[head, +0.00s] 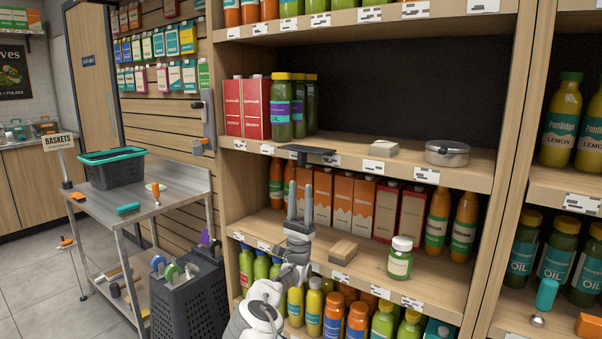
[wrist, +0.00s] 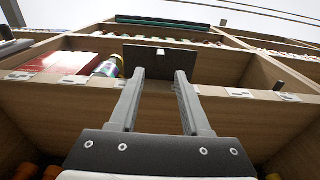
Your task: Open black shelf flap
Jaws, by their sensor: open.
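The black shelf flap (head: 307,150) is a thin dark plate at the front edge of the middle shelf, looking roughly level in the head view. In the wrist view the flap (wrist: 145,61) shows from below as a dark rectangle with a small light tab on it. My gripper (head: 300,192) points upward below the flap, in front of the shelves. Its two grey fingers are apart, with nothing between them. In the wrist view my gripper (wrist: 160,74) has its fingertips overlapping the flap's lower part in the picture; I cannot tell whether they touch it.
Red cartons (head: 256,108) and green bottles (head: 281,106) stand behind the flap on the left. A round lidded tin (head: 447,153) and a small block (head: 384,148) are farther right. Below are orange cartons (head: 342,204), a wooden block (head: 343,250) and a green jar (head: 400,259).

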